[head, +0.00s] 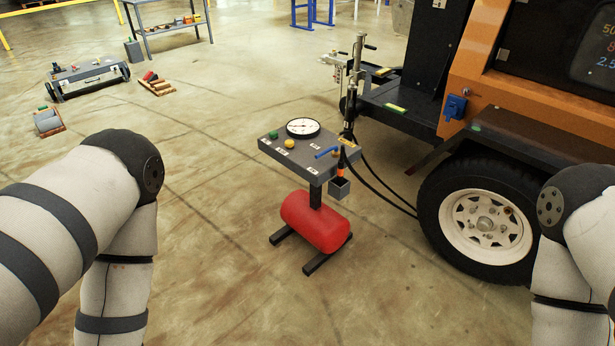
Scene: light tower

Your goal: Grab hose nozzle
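The hose nozzle (342,164) appears as a slim black piece with an orange band. It stands roughly upright at the right edge of a small grey stand (283,153), with its lower end at a small dark square holder (339,188). Whether it sits inside the holder is too small to tell. Black hoses (378,182) curve from this area down behind the trailer's wheel. My two arms show at the left and right edges of the head view, but both grippers are out of frame.
The stand carries a round gauge (303,128), a blue lever (326,152) and a red tank (316,221). An orange trailer (481,73) with a large wheel (486,224) stands close on the right. Floor left and front of the stand is clear.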

